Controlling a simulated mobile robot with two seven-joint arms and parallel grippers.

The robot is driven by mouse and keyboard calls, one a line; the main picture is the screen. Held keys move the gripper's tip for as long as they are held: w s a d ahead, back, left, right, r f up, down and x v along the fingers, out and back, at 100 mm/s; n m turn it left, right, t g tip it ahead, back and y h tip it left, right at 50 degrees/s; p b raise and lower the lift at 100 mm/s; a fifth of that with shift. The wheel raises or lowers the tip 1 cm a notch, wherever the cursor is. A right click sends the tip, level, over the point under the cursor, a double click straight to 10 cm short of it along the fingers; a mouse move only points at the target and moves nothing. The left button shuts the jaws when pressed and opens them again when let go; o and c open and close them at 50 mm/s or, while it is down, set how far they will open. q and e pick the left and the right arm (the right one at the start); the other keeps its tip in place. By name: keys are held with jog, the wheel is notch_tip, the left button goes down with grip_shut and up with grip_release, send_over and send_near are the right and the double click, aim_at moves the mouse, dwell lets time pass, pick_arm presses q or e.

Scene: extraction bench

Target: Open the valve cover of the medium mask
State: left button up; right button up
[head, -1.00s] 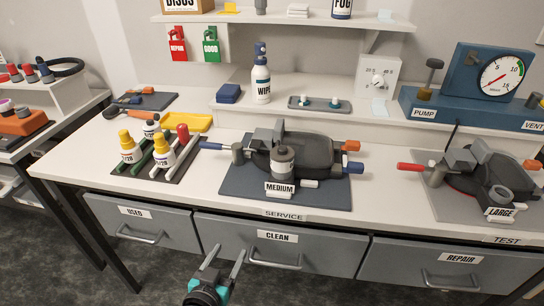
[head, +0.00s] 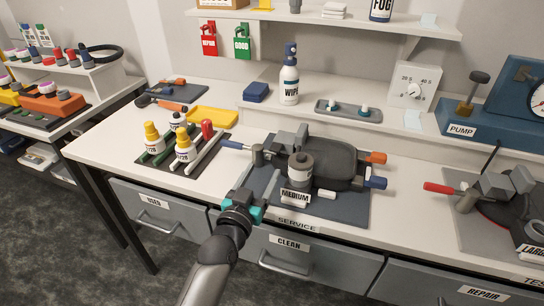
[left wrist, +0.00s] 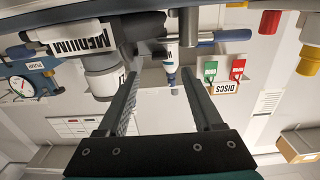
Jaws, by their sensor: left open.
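The medium mask (head: 335,163) is a dark mask lying on a dark mat behind a MEDIUM label (head: 295,196). A grey valve cylinder (head: 300,170) stands at its front, also seen upside down in the left wrist view (left wrist: 103,82). I cannot tell which part of it is the cover. A blue-handled lever (head: 236,145) sticks out to the left. My left gripper (head: 262,182) is open and empty, at the mat's front left, left of the cylinder. In the left wrist view its fingers (left wrist: 158,75) are spread, apart from the cylinder. My right gripper is not in view.
Yellow-capped bottles (head: 152,138) and a red-capped tube stand in a rack at the left. A WIPE bottle (head: 289,80) and a grey tray (head: 348,110) are on the raised shelf. The large mask (head: 490,215) lies right. Drawers (head: 290,255) are below the bench edge.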

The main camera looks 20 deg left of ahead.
aim_at(274, 152)
pick_arm(q)
jog(key=shift+w+d+b, duration=0.15)
jog(key=shift+w+b, duration=0.5)
jog(key=shift+w, duration=3.3)
jog(key=shift+c, duration=0.3)
grip_shut()
